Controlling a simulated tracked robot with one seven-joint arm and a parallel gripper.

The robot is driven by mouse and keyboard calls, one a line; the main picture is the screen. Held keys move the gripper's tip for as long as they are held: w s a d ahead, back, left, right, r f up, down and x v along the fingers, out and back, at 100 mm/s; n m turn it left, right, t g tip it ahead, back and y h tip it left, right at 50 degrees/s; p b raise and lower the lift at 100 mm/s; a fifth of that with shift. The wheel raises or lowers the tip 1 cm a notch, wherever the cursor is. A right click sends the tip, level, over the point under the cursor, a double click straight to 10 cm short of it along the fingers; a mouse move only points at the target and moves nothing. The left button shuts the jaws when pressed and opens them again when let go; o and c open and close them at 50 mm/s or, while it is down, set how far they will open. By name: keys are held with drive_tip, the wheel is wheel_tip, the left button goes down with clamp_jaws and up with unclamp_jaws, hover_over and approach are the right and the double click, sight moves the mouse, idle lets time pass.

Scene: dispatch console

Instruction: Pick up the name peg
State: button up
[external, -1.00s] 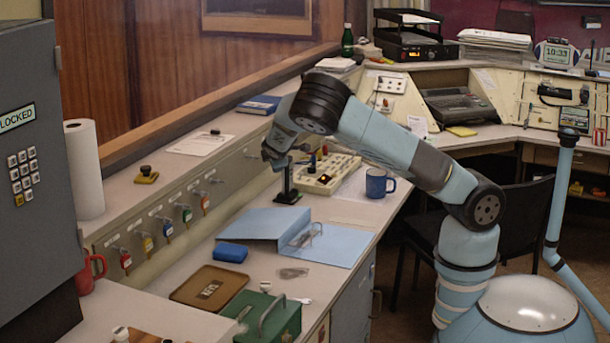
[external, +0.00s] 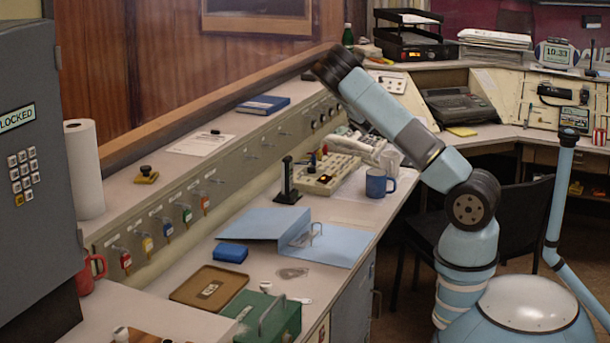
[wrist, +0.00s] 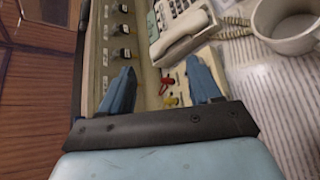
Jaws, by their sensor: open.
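I cannot make out with certainty which thing is the name peg. In the wrist view, a small red piece (wrist: 165,86) and a small yellow piece (wrist: 171,101) show on the surface between my fingers. My gripper (wrist: 160,68) has its two blue fingers wide apart, with nothing held between them. In the external view my wrist (external: 336,66) is raised in front of the wood-panelled wall, and my fingers are hidden. A brown tray (external: 185,296) on the desk holds a small light labelled piece (external: 209,289), apart from my gripper.
A telephone (wrist: 180,35), a mug (wrist: 290,25) and a key panel (wrist: 97,60) are near my fingers in the wrist view. A black stand (external: 288,185), a beige keyed unit (external: 322,182) and a blue mug (external: 376,185) occupy the desk. Blue folders (external: 335,248) lie in front.

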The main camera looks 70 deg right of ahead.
drive_tip(key=s+d+f+n, duration=0.2)
drive_tip(key=s+d, duration=0.1)
drive_tip(key=s, duration=0.1)
drive_tip(key=s+d+f+n+t, duration=0.1)
drive_tip(key=s+d+f+n, duration=0.1)
drive_tip(key=s+d, duration=0.1)
drive_tip(key=s+d+f+n, duration=0.2)
drive_tip(key=s+d+n, duration=0.1)
drive_tip(key=s+d, duration=0.1)
drive_tip(key=shift+s+t+y, duration=0.3)
drive_tip(key=shift+s, duration=0.2)
drive_tip(key=s+d+f+n+t+y, duration=0.1)
drive_tip(key=s+d+f+n, duration=0.15)
drive_tip(key=s, duration=0.45)
drive_tip(key=s+d+f+n+t, duration=0.1)
drive_tip(key=s+f+n, duration=0.25)
drive_tip(key=s, duration=0.25)
drive_tip(key=shift+n, duration=0.4)
drive_tip(key=x, duration=0.8)
drive_tip(key=shift+s+d+f, duration=0.15)
drive_tip(key=shift+w+a+f+x, duration=0.1)
drive_tip(key=shift+x, duration=0.8)
drive_tip(key=shift+w+a+f+x, duration=0.1)
drive_tip(key=shift+a+x, duration=0.05)
drive_tip(key=shift+x, duration=0.8)
drive_tip(key=shift+w+a+x, duration=0.1)
drive_tip(key=shift+x, duration=0.8)
drive_tip(key=c, duration=1)
